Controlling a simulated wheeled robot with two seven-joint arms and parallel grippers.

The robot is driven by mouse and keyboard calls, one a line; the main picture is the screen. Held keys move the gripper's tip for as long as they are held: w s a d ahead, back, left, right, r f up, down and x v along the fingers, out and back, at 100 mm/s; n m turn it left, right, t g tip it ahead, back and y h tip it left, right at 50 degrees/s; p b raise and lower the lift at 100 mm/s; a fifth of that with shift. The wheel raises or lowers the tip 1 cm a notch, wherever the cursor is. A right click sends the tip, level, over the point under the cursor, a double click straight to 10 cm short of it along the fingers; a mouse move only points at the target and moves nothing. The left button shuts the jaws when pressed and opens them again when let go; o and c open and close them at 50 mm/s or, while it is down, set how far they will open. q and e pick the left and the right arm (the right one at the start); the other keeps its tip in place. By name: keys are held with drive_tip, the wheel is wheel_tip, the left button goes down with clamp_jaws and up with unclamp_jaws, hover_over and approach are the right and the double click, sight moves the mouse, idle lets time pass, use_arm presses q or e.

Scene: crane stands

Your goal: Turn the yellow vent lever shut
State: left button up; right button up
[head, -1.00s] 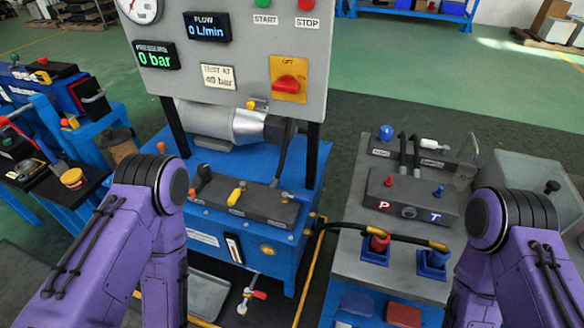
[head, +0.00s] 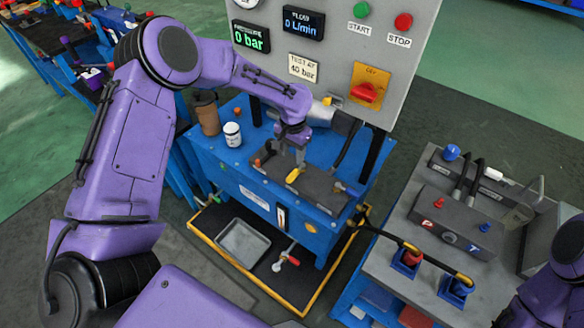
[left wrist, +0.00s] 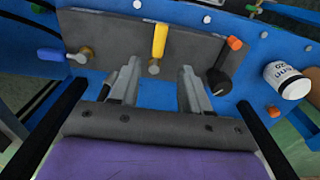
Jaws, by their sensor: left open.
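The yellow vent lever (head: 294,175) sits on a dark valve block (head: 318,188) on top of the blue power unit. In the left wrist view the yellow lever (left wrist: 159,40) stands nearly upright in the picture, above its round brass-coloured pivot. My left gripper (head: 299,158) is open and empty, pointing down just behind the lever. In the left wrist view its two fingers (left wrist: 158,76) are spread, with the pivot showing in line with the gap between them. I cannot tell how far the fingertips are from the block. My right gripper is out of view.
A white bottle (head: 232,134) and brown cup (head: 206,113) stand left. The control panel (head: 335,65) rises behind. A grey tray (head: 242,242) lies below.

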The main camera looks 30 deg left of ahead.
sight(293, 174)
use_arm(q)
wheel_tip(293, 174, down, 9)
drive_tip(key=shift+f+p, duration=0.15)
drive_tip(key=shift+p, duration=0.4)
clamp_jaws()
